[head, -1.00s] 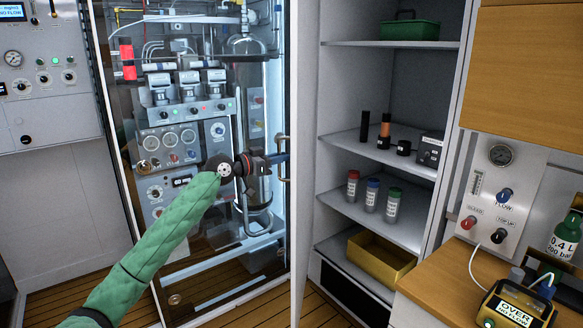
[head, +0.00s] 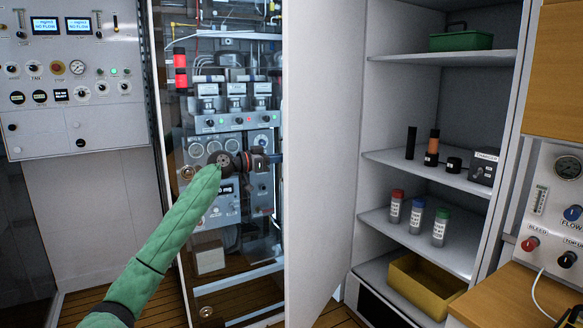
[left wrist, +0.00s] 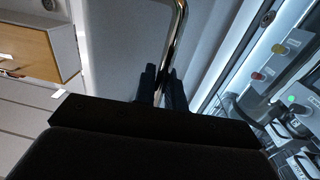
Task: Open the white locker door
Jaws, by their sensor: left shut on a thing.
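The white locker door (head: 322,130) stands open in the head view, swung out on the left side of the locker (head: 440,65). Its inner face is toward me. My left gripper (head: 279,158) is at the door's free edge, and its fingertips are partly hidden behind the door. In the left wrist view, my left gripper (left wrist: 161,88) is shut on the metal bar handle (left wrist: 180,32), which runs between its fingers. The handle is hidden in the head view. My right gripper is not in view.
A glass-fronted equipment cabinet (head: 225,130) stands left of the door, behind my left arm. The locker shelves hold several bottles, a green box (head: 461,41) and a yellow bin (head: 425,284). A wooden counter (head: 520,300) stands at right.

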